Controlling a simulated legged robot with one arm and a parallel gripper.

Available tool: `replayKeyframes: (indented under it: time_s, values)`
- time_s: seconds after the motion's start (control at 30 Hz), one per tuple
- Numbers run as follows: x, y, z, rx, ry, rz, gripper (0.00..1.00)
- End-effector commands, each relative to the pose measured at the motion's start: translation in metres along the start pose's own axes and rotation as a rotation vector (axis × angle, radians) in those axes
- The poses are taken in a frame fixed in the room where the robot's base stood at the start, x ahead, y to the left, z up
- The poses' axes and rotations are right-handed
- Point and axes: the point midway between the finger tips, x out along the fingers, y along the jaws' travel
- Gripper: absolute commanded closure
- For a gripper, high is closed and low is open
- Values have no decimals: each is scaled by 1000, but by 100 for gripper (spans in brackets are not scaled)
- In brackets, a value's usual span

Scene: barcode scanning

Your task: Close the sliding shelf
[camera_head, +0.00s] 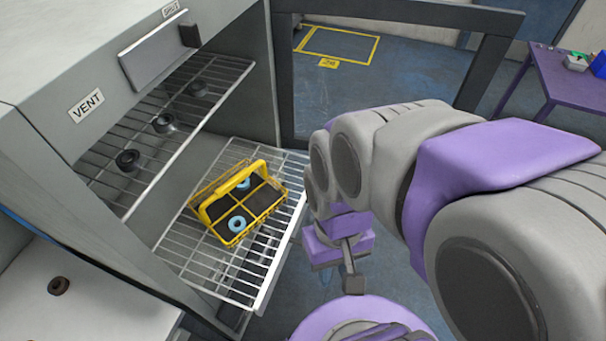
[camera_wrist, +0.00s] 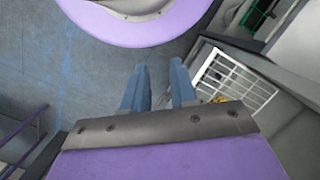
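The sliding shelf (camera_head: 187,258) is a white wire rack, the lower one in a grey cabinet. It is pulled out past the cabinet front and carries a yellow basket (camera_head: 243,203) with two light-blue rings in it. Part of the rack also shows at the right in the wrist view (camera_wrist: 243,84). My gripper (camera_head: 352,272) is to the right of the shelf's front edge, apart from it, with its fingers partly hidden by its own body. In the wrist view my gripper (camera_wrist: 158,86) has two blue fingers spread apart with nothing between them.
A fixed upper wire rack (camera_head: 200,105) holds several dark rings. The cabinet's grey door frame (camera_head: 285,75) stands open behind the shelf. A white counter (camera_head: 60,305) with a brown ring is at lower left. A purple table (camera_head: 570,85) is far right. The blue floor between is clear.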

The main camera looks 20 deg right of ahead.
Motion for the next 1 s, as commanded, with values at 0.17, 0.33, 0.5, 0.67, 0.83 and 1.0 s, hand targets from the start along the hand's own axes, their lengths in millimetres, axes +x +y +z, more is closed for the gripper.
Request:
replayKeyframes:
  time_s: [0.17,0.33,0.5,0.67,0.83,1.0]
  values:
    - [-5,-22,-29,85,-92,-124,90]
    - [-10,-40,-64,180,-177,-259,100]
    - [-14,-52,-101,282,-267,-400,100]
    - [-17,-55,-142,383,-343,-536,100]
    - [-17,-50,-185,495,-422,-684,100]
    - [-12,-33,-230,614,-492,-830,100]
